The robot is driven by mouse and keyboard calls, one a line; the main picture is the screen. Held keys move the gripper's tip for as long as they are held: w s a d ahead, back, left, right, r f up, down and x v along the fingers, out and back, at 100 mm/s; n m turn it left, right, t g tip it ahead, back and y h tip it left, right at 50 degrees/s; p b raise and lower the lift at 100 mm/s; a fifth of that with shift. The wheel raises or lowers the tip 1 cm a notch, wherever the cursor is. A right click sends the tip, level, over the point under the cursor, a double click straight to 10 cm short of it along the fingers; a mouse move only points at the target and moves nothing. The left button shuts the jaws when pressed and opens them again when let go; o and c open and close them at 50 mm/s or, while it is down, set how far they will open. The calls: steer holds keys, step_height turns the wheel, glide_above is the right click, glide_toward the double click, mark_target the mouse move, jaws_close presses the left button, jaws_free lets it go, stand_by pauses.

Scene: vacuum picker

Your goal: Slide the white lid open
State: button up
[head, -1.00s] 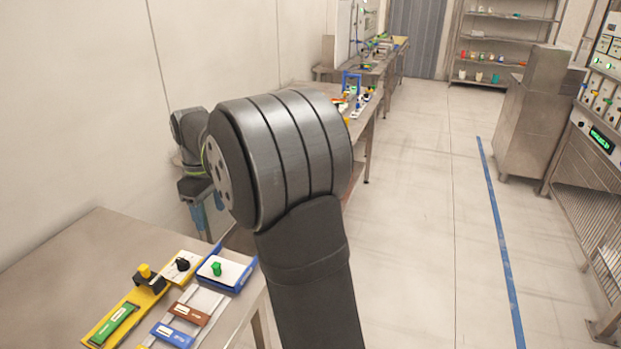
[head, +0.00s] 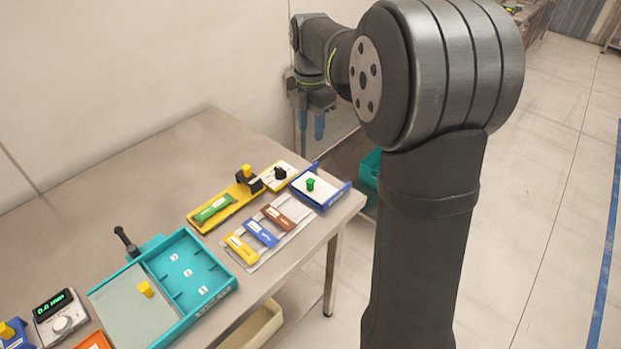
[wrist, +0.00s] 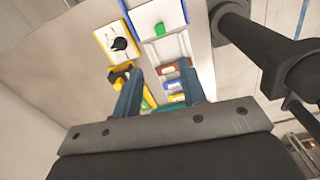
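The white lid (head: 324,191) has a green knob (head: 310,184) and sits in a blue-sided tray (head: 344,194) near the table's right end. In the wrist view the white lid (wrist: 166,13) is at the top, with its green knob (wrist: 159,28) just beyond my fingers. My gripper (head: 311,134) points down in the head view, behind and above the lid and apart from it. In the wrist view my gripper (wrist: 158,78) has its two blue fingers spread with an empty gap between them.
Beside the lid are a yellow panel with a black knob (head: 280,173), a yellow base with a green bar (head: 213,208), and a rack of coloured blocks (head: 262,232). A teal tray (head: 208,250) with a grey-green cover stands nearer. Bare tabletop lies behind them.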

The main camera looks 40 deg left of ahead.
steer(key=n, duration=0.1)
glide_toward(311, 182)
step_height(311, 182, down, 9)
steer(key=shift+r, duration=0.1)
stand_by(0.4)
jaws_close()
